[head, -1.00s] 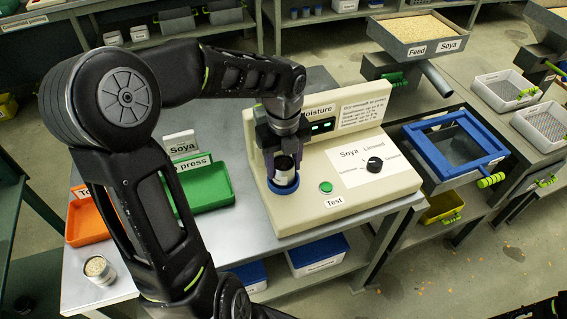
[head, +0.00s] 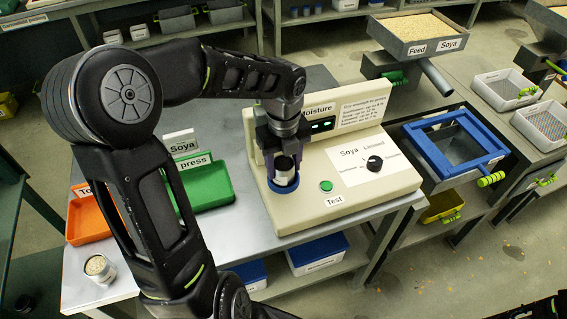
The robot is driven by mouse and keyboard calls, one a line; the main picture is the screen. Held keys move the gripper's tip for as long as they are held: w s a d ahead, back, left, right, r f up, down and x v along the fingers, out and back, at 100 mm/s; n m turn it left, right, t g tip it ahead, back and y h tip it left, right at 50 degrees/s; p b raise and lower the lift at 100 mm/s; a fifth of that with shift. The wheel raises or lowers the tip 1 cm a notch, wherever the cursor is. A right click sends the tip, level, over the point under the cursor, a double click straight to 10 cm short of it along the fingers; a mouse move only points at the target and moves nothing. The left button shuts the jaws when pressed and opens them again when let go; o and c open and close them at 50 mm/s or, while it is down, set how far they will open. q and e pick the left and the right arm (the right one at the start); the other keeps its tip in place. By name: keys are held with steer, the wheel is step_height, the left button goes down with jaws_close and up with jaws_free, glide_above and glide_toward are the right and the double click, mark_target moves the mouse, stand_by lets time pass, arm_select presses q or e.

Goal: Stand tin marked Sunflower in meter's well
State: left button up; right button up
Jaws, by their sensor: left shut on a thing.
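The moisture meter (head: 316,212) is a cream box on the table with a dial, a green Test button and a lit display. Its well is ringed in blue (head: 284,189) at the left of its front. My left gripper (head: 283,158) points down over the well, shut on a small pale tin (head: 284,173). The tin is upright, with its lower end inside the blue ring. Whether it rests on the well's floor is hidden, and its marking cannot be read.
Another open tin (head: 98,267) of pale grain stands at the table's front left. A green tray (head: 207,187) and an orange tray (head: 90,219) lie left of the meter. A blue-framed hopper (head: 457,148) stands to the right.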

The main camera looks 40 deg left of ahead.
mark_target(284, 164)
arm_select(q)
steer(key=shift+f, duration=0.2)
steer(key=o, duration=1.1)
steer(key=shift+o, duration=0.2)
steer(key=shift+r, duration=0.1)
step_height(284, 164, up, 8)
steer(key=p, duration=0.7)
steer(key=shift+r+p, duration=0.2)
steer(key=shift+p, duration=0.2)
step_height(284, 164, up, 2)
steer(key=shift+r+p, duration=0.25)
steer(key=shift+p, duration=0.85)
